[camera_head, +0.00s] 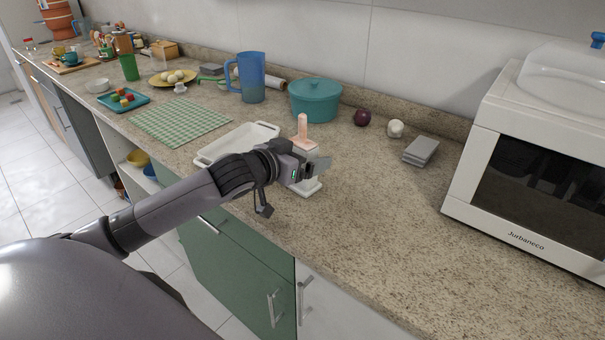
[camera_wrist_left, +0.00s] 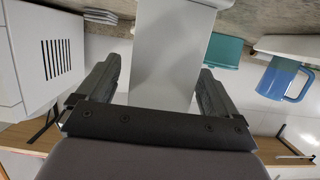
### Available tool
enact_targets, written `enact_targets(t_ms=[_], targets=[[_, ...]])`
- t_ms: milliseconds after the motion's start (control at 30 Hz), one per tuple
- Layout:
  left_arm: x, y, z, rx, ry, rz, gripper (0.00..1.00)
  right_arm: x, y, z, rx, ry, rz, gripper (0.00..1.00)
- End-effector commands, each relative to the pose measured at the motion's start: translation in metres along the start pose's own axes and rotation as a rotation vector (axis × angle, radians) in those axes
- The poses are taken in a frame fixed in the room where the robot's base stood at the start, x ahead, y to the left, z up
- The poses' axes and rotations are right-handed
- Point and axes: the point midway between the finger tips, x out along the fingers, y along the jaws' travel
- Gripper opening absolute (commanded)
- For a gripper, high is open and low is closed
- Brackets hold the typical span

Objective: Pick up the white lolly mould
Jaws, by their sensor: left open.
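The white lolly mould (camera_head: 309,188) stands upright on the counter, with a pale pink stick-like top (camera_head: 302,126). My left gripper (camera_head: 317,168) is at its middle and hides part of it in the head view. In the left wrist view the mould's pale body (camera_wrist_left: 170,55) reaches between the two open fingers (camera_wrist_left: 158,92), with a finger on either side. Whether either finger touches it I cannot tell. My right gripper is not in view.
A white tray (camera_head: 205,158) lies just left of the mould, and a teal pot (camera_head: 315,103) stands behind it. A blue jug (camera_head: 250,80) is further left. A white microwave (camera_head: 535,165) stands at the right. The counter between mould and microwave is mostly clear.

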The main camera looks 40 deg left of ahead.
Motion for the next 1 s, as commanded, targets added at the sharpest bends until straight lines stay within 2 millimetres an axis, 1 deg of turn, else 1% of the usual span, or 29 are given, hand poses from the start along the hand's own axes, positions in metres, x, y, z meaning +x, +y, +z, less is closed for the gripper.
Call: enact_targets(t_ms=[33, 67, 100, 167, 200, 467, 567, 667, 767, 867, 967, 1000], targets=[[0.000, 0.000, 0.000, 0.000, 0.000, 0.000, 0.84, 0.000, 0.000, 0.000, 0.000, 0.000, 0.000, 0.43], [0.000, 0.000, 0.000, 0.000, 0.000, 0.000, 0.74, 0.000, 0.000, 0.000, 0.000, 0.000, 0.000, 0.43], [0.000, 0.000, 0.000, 0.000, 0.000, 0.000, 0.61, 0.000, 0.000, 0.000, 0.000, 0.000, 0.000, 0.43], [0.000, 0.000, 0.000, -0.001, 0.000, 0.000, 0.42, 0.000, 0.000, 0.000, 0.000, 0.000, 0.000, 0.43], [0.000, 0.000, 0.000, -0.001, 0.000, 0.000, 0.35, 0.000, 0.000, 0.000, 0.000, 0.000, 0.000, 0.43], [-0.001, 0.000, -0.001, -0.001, 0.002, 0.000, 0.35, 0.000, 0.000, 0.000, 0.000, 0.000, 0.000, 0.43], [-0.002, 0.000, -0.005, -0.001, 0.002, 0.000, 0.35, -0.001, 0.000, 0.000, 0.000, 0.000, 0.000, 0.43], [-0.004, 0.000, -0.013, 0.000, 0.005, 0.000, 0.35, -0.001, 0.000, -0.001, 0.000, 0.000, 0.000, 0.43], [-0.008, 0.000, -0.028, 0.001, 0.007, 0.000, 0.35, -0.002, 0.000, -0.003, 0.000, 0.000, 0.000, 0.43], [-0.015, -0.001, -0.049, 0.001, 0.010, -0.001, 0.35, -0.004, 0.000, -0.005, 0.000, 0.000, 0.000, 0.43], [-0.024, -0.001, -0.078, 0.002, 0.012, -0.001, 0.35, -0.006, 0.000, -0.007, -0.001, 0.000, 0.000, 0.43], [-0.028, 0.000, -0.090, 0.002, 0.012, 0.000, 0.35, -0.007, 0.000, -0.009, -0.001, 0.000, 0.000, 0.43]])
